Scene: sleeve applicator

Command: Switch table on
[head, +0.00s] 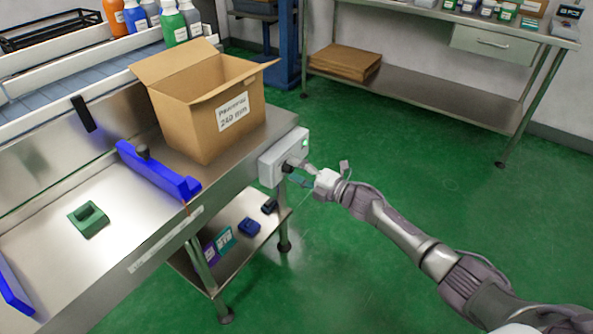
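The table (95,225) is a steel bench on the left. A light grey switch box (268,172) is fixed to its right end, with a small green spot (305,143) near its upper right and a dark knob (288,167) on its front. My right gripper (298,172) reaches in from the lower right, its fingertips at the knob. I cannot tell whether they touch or grip it, as the fingers are small and overlap the box. My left gripper is not in view.
A lower shelf (215,283) holds small coloured parts. Bottles (174,22) stand behind. The green floor (400,150) to the right is clear.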

